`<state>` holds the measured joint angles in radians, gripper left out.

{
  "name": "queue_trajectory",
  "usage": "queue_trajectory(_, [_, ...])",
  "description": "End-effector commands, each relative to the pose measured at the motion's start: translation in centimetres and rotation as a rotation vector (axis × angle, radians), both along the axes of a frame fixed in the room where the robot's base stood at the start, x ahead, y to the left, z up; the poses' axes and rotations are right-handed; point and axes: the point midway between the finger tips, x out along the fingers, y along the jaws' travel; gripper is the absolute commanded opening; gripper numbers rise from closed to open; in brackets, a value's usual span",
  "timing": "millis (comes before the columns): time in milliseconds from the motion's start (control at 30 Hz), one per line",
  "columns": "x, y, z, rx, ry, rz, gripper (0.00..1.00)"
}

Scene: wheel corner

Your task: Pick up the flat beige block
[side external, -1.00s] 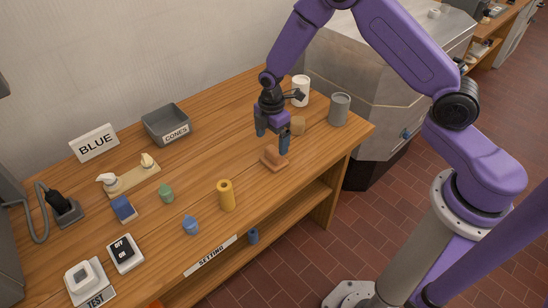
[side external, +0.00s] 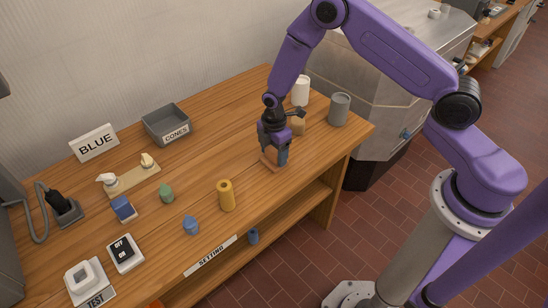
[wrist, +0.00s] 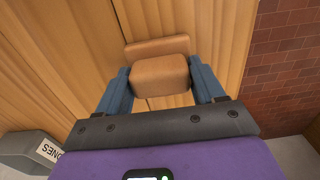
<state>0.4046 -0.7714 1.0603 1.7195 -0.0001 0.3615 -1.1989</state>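A flat tan-beige block (side external: 268,163) lies on the wooden bench, mostly hidden under my gripper. A thicker tan block sits on it; in the wrist view this upper block (wrist: 160,75) is between my fingers, and the flat piece (wrist: 157,46) shows beyond it. My gripper (side external: 273,155) points down, with its blue fingers on either side of the upper block. In the wrist view the fingers (wrist: 161,85) are spread, close to the block's sides; contact is unclear. A separate beige piece (side external: 298,126) stands just behind my gripper.
A white cup (side external: 300,90) and a grey canister (side external: 339,110) stand at the back right. A yellow cylinder (side external: 226,195), a blue piece (side external: 191,225) and a green piece (side external: 166,194) are to the left. The grey CONES bin (side external: 167,124) is at the back.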

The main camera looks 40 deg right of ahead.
Motion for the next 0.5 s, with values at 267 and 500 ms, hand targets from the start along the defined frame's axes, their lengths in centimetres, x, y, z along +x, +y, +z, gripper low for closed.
queue_trajectory(267, [0.01, 0.01, 0.04, 0.0, 0.0, 0.0, 0.35])
queue_trajectory(500, [0.1, 0.05, 0.98, 0.001, -0.003, 0.0, 0.35])
